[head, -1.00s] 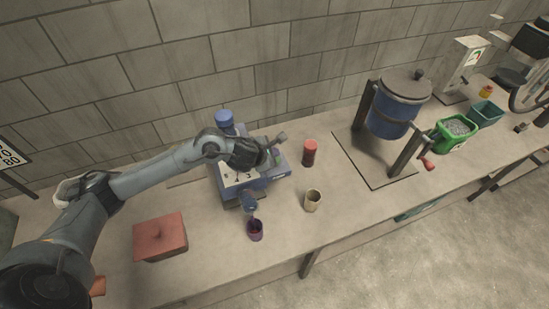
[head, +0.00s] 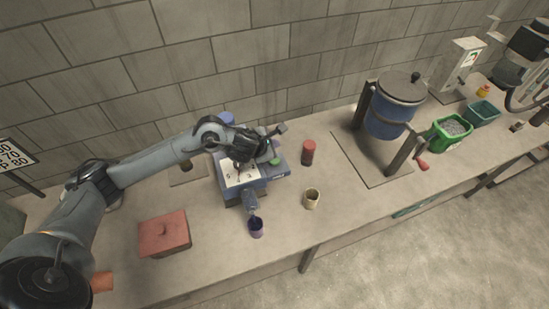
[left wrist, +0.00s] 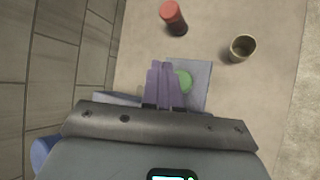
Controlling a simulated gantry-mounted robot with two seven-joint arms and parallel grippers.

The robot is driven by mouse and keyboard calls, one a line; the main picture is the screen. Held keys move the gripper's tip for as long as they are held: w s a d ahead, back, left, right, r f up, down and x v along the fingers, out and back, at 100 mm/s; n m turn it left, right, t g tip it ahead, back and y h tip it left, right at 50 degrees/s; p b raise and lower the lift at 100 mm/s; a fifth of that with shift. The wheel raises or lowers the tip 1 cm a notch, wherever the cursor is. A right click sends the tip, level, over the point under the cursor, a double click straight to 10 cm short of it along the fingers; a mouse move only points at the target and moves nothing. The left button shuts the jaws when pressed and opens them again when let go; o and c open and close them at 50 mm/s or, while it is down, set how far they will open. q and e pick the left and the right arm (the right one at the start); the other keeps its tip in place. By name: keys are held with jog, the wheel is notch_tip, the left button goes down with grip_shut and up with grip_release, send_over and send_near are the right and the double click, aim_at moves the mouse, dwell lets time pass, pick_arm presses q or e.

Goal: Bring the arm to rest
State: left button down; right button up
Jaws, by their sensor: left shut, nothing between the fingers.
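My left gripper (head: 268,158) is over the blue machine (head: 250,187), whose top carries a marked white plate. In the left wrist view the gripper's purple-tinted fingers (left wrist: 163,85) are together, with nothing between them. They are close beside the green round button (left wrist: 184,80), which also shows in the head view (head: 274,161). I cannot tell whether they touch it. The wrist hides part of the machine in the head view.
A blue drum (head: 392,108) and green bin (head: 452,132) are farther right. A block wall rises behind.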

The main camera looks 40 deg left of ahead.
dwell(0.5)
pick_arm(q)
jog(key=shift+d+f, duration=0.15)
jog(key=shift+d, duration=0.1)
jog(key=s+d+f+n+h, duration=0.1)
jog(key=s+d+f+n, duration=0.2)
jog(key=s+d+n, duration=0.35)
jog(key=s+d+f+n, duration=0.35)
jog(key=d+n, duration=0.35)
jog(key=n, duration=0.4)
jog(key=s+f+n+g, duration=0.2)
jog(key=s+n+g, duration=0.4)
jog(key=s+n, duration=1.65)
jog(key=w+r+n+p, duration=0.1)
jog(key=w+r+p, duration=0.2)
jog(key=r+p, duration=1)
jog(key=shift+n, duration=0.4)
jog(key=shift+d, duration=0.1)
